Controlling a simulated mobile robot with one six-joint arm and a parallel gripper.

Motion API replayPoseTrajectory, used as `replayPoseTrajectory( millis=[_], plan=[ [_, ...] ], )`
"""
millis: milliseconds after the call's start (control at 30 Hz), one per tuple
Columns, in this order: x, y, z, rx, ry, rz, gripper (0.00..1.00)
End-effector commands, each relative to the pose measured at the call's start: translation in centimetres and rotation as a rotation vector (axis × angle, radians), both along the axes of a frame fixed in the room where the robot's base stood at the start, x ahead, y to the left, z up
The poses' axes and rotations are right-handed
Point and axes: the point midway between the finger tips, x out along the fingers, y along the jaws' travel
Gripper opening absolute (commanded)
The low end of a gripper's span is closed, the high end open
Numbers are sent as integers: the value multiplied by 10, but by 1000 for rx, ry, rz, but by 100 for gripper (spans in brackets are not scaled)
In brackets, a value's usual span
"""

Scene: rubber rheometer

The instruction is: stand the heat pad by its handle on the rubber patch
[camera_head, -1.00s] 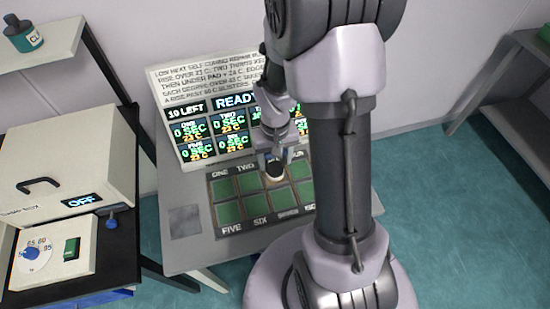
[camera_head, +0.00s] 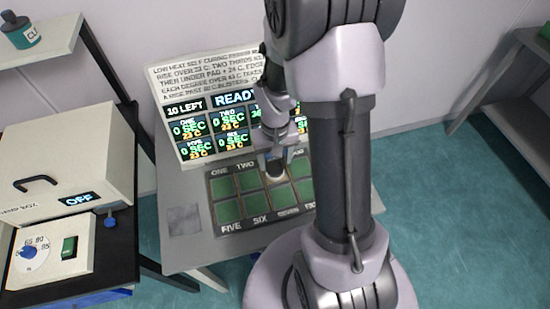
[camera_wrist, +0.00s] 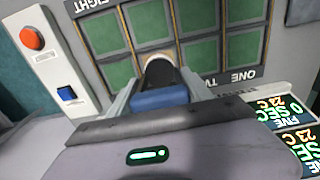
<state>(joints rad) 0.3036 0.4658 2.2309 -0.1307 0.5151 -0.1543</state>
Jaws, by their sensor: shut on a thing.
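My gripper (camera_wrist: 158,98) is shut on the blue handle (camera_wrist: 160,99) of the heat pad (camera_wrist: 159,70), a small round piece with a dark middle and a pale rim. In the head view my gripper (camera_head: 275,152) points down at the board's far row, with the pad (camera_head: 275,167) under it. The rubber patches are dark green squares in two rows; patch TWO (camera_head: 249,181) lies just left of the pad. The pad covers part of the third patch of that row. I cannot tell whether it touches the rubber.
A display (camera_head: 233,100) reading "10 LEFT" and "READY" stands behind the board. A heater box (camera_head: 65,160) reading "OFF" stands left. A panel with a red button (camera_wrist: 31,38) and a blue switch (camera_wrist: 67,93) shows in the wrist view.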

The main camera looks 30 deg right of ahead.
Motion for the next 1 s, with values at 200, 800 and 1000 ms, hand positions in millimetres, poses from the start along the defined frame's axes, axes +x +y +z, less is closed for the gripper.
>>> replayPoseTrajectory(
  millis=[200,800,1000],
  plan=[
    [0,0,-2,0,-1,0,64],
    [1,0,37,-1,-4,0,84],
    [1,0,97,-1,-5,0,84]
  ],
)
